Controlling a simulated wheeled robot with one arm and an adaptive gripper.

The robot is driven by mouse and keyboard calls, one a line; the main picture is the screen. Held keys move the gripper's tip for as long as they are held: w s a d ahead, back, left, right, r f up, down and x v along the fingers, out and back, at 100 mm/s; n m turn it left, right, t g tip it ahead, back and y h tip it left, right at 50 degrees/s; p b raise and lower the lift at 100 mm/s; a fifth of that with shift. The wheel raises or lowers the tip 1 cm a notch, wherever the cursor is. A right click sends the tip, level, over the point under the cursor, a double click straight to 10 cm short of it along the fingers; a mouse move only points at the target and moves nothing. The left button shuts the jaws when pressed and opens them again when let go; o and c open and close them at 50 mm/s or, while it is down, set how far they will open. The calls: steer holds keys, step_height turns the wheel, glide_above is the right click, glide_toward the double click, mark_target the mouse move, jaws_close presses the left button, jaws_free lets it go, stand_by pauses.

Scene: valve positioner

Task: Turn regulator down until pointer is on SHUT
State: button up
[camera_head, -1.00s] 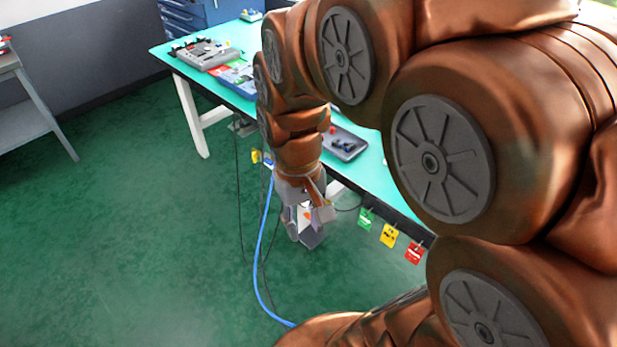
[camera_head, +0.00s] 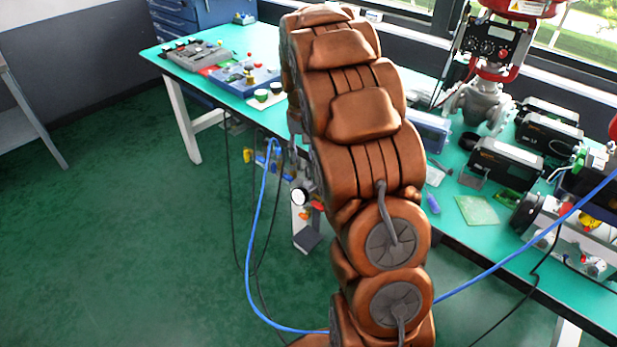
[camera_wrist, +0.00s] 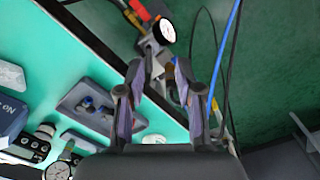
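A round white-faced gauge (camera_head: 298,196) shows just past the bench's front edge, left of my arm. In the wrist view the gauge (camera_wrist: 164,31) sits beyond my fingertips, joined to a unit with red and orange parts (camera_wrist: 140,12). This may be the regulator; its knob is not clear. My gripper (camera_wrist: 160,68) is open, its two fingers apart with nothing held between them. My arm hides most of it in the head view. A red-topped valve assembly (camera_head: 490,50) stands at the back right of the bench. Its pointer and SHUT mark cannot be read.
The green-topped bench (camera_head: 205,85) holds trays and blue boxes at left, and several black instruments (camera_head: 507,160) at right. A blue hose (camera_head: 256,255) and black cables hang in front of the bench. Open green floor (camera_head: 120,240) lies at left.

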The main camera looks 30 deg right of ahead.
glide_above(308, 171)
step_height(308, 171, down, 4)
steer(key=shift+f+b, duration=0.1)
steer(key=shift+b, duration=0.25)
steer(key=shift+f+p, duration=0.5)
steer(key=shift+f, duration=3.2)
jaws_close()
